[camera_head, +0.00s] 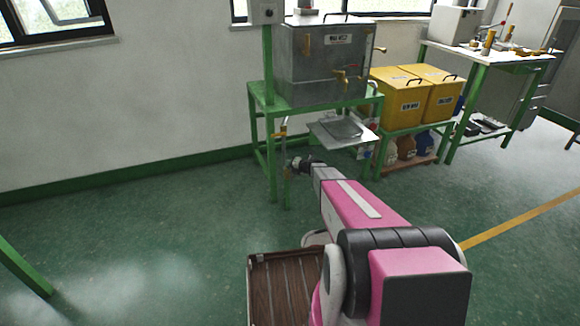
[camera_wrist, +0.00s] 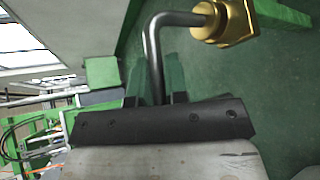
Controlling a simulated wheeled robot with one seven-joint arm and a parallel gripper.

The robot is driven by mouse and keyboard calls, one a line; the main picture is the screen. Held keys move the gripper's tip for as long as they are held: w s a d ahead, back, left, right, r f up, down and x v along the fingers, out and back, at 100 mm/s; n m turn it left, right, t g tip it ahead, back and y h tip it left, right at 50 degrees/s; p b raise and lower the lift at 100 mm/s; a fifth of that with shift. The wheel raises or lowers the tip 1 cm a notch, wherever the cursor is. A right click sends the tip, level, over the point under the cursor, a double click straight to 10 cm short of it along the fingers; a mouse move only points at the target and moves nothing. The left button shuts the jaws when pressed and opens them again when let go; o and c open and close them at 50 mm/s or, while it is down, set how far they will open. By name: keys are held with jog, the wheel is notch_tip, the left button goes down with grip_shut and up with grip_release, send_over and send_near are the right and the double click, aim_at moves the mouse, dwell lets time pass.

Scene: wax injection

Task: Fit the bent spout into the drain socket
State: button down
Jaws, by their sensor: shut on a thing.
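The bent spout (camera_wrist: 152,48) is a grey metal pipe with a right-angle bend and a brass hex fitting (camera_wrist: 228,22) at its far end. My gripper (camera_wrist: 157,88) is shut on its straight leg in the wrist view. In the head view my gripper (camera_head: 300,165) is low, near the left legs of the green tank stand. A small brass-coloured piece (camera_head: 281,132) shows just above it; I cannot tell whether it belongs to the spout. The grey metal tank (camera_head: 318,70) has brass valves (camera_head: 341,76) on its front. I cannot make out the drain socket for sure.
The green stand (camera_head: 262,98) carries the tank, with a metal plate (camera_head: 345,143) jutting out in front. Yellow boxes (camera_head: 403,93) stand on a green rack to the right, with bottles (camera_head: 406,146) beneath. A white-topped bench (camera_head: 483,56) is farther right.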

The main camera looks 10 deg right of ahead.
jog(key=shift+f, duration=0.35)
jog(key=c, duration=1.1)
grip_release()
jog(key=shift+o, duration=0.2)
jog(key=shift+s+d, duration=0.1)
jog(key=v, duration=1)
jog(key=shift+s+r, duration=0.15)
jog(key=shift+s, duration=0.05)
jog(key=shift+d, duration=0.25)
